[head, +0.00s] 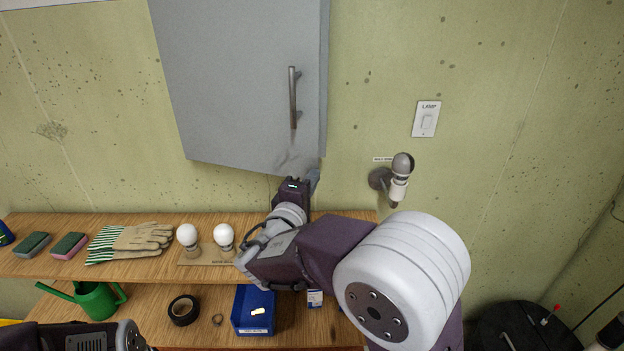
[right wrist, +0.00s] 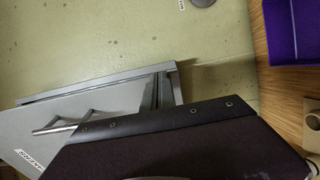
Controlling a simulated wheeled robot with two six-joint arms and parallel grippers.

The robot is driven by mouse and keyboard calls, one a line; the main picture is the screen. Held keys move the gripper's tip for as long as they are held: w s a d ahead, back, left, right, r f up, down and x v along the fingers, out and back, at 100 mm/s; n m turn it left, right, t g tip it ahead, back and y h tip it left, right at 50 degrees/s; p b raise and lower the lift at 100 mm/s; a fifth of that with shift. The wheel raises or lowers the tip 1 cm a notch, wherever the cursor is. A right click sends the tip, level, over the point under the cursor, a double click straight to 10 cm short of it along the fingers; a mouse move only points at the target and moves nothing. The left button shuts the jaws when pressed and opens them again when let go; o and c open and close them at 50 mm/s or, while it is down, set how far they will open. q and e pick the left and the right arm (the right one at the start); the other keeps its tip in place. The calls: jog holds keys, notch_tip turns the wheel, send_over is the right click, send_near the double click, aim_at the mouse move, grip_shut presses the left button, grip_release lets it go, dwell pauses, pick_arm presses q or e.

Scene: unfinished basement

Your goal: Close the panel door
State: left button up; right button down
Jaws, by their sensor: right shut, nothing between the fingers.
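The grey panel door (head: 235,80) hangs on the wall in the head view, with a vertical metal handle (head: 293,97) near its right edge. In the right wrist view the door (right wrist: 120,98) stands slightly ajar, with a dark gap between it and the grey cabinet frame (right wrist: 110,80). My right gripper (head: 298,170) is shut and empty at the door's lower right corner, below the handle. Whether it touches the door I cannot tell. My own dark gripper body covers part of the door in the wrist view. My left gripper's fingers are out of view.
Below is a wooden shelf (head: 60,262) with gloves (head: 135,240), sponges (head: 70,246) and two bulbs (head: 224,237). A blue bin (head: 253,312) stands lower down. A wall lamp (head: 400,172) and a switch (head: 426,119) are right of the door.

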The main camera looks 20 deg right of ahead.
jog(key=b+x, duration=0.4)
jog(key=x, duration=0.5)
jog(key=shift+w, duration=0.4)
